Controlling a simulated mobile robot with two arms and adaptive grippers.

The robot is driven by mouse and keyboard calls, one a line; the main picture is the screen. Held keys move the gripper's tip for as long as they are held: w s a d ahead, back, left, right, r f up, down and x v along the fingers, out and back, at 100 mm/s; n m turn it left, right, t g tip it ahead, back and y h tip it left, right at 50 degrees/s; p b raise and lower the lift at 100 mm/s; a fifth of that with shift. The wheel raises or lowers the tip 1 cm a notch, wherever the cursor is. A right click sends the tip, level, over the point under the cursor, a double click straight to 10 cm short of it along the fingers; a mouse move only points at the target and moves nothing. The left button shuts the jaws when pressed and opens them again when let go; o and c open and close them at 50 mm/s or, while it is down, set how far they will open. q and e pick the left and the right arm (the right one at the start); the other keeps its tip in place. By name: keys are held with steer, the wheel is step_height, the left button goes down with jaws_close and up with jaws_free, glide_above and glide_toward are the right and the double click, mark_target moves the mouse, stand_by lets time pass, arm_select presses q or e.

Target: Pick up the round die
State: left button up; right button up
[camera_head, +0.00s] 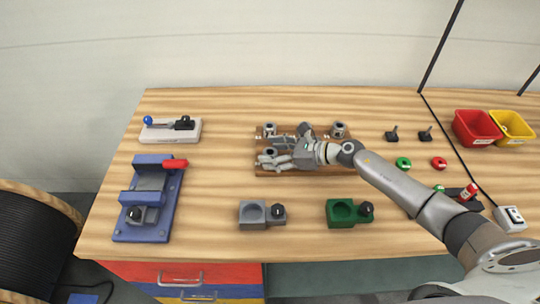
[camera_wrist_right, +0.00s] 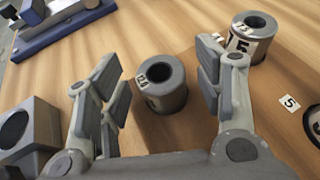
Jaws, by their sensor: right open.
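Several short grey metal round dies with a hole in the top stand on a brown wooden board (camera_head: 315,172) in the middle of the table. One round die (camera_head: 270,153) is at the board's left side; in the wrist view this round die (camera_wrist_right: 162,88) stands upright between my right gripper's fingers, apart from both. My right gripper (camera_head: 268,152) is open and reaches in from the right, low over the board. A second die (camera_wrist_right: 252,38) with a number label is just beyond the right finger, and a third die (camera_head: 338,130) stands at the back right. My left gripper is out of view.
A grey holder (camera_head: 252,212) and a green holder (camera_head: 343,212) stand in front of the board. A blue fixture (camera_head: 150,200) with a red handle is at left. Red (camera_head: 474,128) and yellow bins (camera_head: 513,127) are at far right. Table between board and blue fixture is clear.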

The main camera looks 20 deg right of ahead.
jaws_close()
steer(key=shift+r, duration=0.1)
stand_by(0.5)
